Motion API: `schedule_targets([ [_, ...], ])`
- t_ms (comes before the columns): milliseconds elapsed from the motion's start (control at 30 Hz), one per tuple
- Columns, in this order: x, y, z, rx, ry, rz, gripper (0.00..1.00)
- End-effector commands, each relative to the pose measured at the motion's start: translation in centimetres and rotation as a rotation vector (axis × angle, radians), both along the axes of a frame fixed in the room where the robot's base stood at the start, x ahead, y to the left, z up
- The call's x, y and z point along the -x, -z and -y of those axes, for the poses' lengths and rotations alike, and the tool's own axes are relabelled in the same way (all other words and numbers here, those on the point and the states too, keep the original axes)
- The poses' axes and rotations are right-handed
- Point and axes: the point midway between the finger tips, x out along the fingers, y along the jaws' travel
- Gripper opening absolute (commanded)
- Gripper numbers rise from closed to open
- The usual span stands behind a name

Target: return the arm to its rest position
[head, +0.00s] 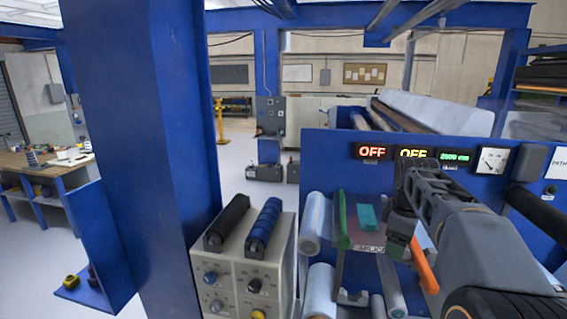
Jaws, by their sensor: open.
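My arm reaches in from the lower right of the head view, its dark grey links running up and left in front of the blue machine panel (340,172). My gripper (397,240) points down at the right side of a small grey splice shelf (372,240). Its jaws are open, and I see nothing held in them. A teal block (367,216) lies on the shelf, apart from the gripper to its left. A green bar (343,222) stands at the shelf's left side. An orange strip (424,267) shows just right of the gripper, partly hidden by my arm.
A grey control cabinet (285,265) with knobs carries a black roller (227,222) and a blue roller (263,225). Pale film rolls (314,224) flank the shelf. A thick blue post (150,150) stands left. Open floor (235,165) lies behind the cabinet.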

Motion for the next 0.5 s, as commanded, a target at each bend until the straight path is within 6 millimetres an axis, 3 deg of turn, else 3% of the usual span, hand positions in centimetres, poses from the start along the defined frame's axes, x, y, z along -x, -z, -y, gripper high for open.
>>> schedule_targets([
  [167, 1.2, 2.5, -0.9, -0.014, 0.265, 0.039, 0.65],
  [267, 2.9, 4.4, -2.1, -0.033, 0.467, 0.083, 0.65],
  [400, 7.2, 8.0, -5.0, -0.097, 0.787, 0.179, 0.65],
  [500, 10.5, 10.6, -6.8, -0.15, 0.931, 0.234, 0.65],
])
